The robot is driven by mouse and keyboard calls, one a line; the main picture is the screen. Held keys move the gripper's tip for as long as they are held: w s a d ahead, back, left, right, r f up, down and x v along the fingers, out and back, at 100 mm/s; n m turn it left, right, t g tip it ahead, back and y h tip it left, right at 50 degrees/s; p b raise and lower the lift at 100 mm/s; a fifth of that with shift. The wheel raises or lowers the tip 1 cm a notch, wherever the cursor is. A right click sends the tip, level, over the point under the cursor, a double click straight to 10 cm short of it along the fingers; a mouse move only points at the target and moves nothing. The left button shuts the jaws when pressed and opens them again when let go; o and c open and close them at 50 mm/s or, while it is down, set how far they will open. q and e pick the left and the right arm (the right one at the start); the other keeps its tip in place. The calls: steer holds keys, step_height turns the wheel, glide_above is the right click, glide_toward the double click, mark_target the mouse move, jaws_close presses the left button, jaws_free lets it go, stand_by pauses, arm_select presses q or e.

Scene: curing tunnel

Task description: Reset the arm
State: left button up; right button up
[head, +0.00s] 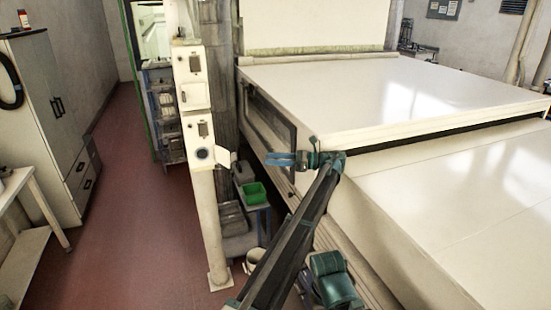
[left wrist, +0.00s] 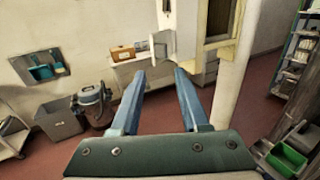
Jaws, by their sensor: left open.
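My left arm (head: 295,235) reaches up from the bottom of the head view. Its gripper (head: 270,160) is open, with blue fingers pointing left toward the cream control post (head: 205,200). In the left wrist view the two fingers (left wrist: 160,76) stand apart with nothing between them. A small pale flap (head: 224,157) juts from the post, left of the fingertips in the head view and apart from them. My right gripper is not in view.
A large cream machine (head: 400,90) fills the right side. A green bin (head: 253,193) sits on a low rack below the gripper. A grey cabinet (head: 45,110) stands at the left. The red floor (head: 135,200) is clear between. The left wrist view shows a grey waste bin (left wrist: 60,118).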

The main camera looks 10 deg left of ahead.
arm_select(q)
steer(key=s+a+f+n+h, duration=0.45)
steer(key=s+f, duration=0.45)
steer(key=s, duration=0.3)
steer(key=s+a+f+n+h, duration=0.4)
steer(key=s+f+h, duration=0.3)
steer(key=s, duration=0.5)
steer(key=s+d+f+n+t+h, duration=0.1)
steer(key=s+d+f+n+h, duration=0.25)
steer(key=s, duration=0.35)
steer(key=s+d+f+n+t+h, duration=0.1)
steer(key=s+d+f+n+h, duration=0.3)
steer(key=s, duration=0.4)
steer(key=s+d+m+y, duration=0.1)
steer(key=s+d, duration=0.1)
steer(key=d, duration=0.3)
steer(key=s+d+r+m+g+y, duration=0.1)
steer(key=s+d, duration=0.1)
steer(key=d, duration=0.3)
steer(key=shift+s+r+m, duration=0.3)
steer(key=shift+s, duration=0.1)
